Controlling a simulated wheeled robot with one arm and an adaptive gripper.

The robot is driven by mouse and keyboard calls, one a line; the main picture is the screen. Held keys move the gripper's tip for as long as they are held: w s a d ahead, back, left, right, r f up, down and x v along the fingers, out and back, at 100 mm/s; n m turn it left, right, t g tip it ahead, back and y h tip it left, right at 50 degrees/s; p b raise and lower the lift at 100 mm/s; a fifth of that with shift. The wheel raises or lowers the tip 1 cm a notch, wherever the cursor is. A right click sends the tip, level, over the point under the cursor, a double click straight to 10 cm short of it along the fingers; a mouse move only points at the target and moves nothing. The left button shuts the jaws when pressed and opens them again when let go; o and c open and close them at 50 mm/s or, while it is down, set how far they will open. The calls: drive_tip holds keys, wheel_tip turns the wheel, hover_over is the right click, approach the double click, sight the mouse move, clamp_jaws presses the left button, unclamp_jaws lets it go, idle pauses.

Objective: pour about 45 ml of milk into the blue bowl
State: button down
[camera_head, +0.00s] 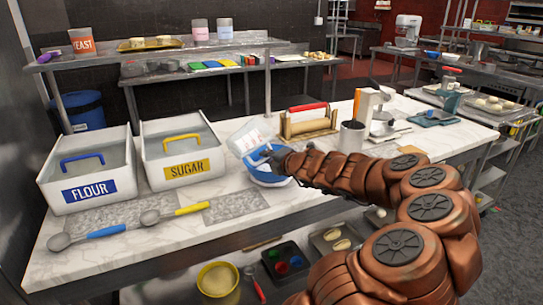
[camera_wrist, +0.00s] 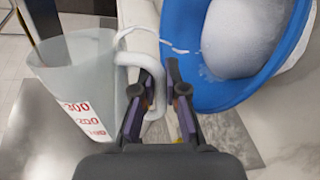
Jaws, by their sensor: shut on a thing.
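My gripper (camera_wrist: 160,90) is shut on the white handle (camera_wrist: 153,105) of a clear measuring jug (camera_wrist: 78,75) with red numbers, at the left in the wrist view. In the head view the jug (camera_head: 246,138) is tilted above the left rim of the blue bowl (camera_head: 270,180), and my gripper (camera_head: 272,157) is over that bowl. In the wrist view the blue bowl (camera_wrist: 222,92) is at the upper right and holds a pale rounded mass (camera_wrist: 240,38). A thin pale curved line runs from the jug toward the bowl; I cannot tell whether it is milk. The jug's milk level is unclear.
A flour bin (camera_head: 90,190) and a sugar bin (camera_head: 181,178) stand left of the bowl. Blue (camera_head: 106,231) and yellow (camera_head: 193,209) scoops lie in front. A rolling pin stand (camera_head: 308,126) and a metal canister (camera_head: 351,138) stand to the right. The front counter is partly clear.

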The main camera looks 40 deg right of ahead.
drive_tip(key=shift+f+b, duration=0.1)
drive_tip(key=shift+b, duration=0.6)
drive_tip(key=shift+a+b, duration=0.1)
drive_tip(key=shift+b, duration=0.2)
drive_tip(key=shift+a+n+b, duration=0.1)
drive_tip(key=shift+n+b, duration=0.2)
drive_tip(key=shift+b, duration=0.35)
drive_tip(key=shift+r+h, duration=0.3)
drive_tip(key=shift+r+n, duration=0.3)
drive_tip(key=shift+n, duration=0.1)
drive_tip(key=shift+d+r+n+h+b, duration=0.55)
drive_tip(key=shift+r+n+b, duration=0.3)
drive_tip(key=shift+n, duration=0.15)
drive_tip(key=shift+d+f+n+h+b, duration=0.2)
drive_tip(key=shift+f+n+h+b, duration=0.1)
drive_tip(key=shift+b, duration=0.5)
drive_tip(key=shift+d+r+n+b, duration=0.1)
drive_tip(key=shift+d+n+b, duration=0.05)
drive_tip(key=shift+n+b, duration=0.2)
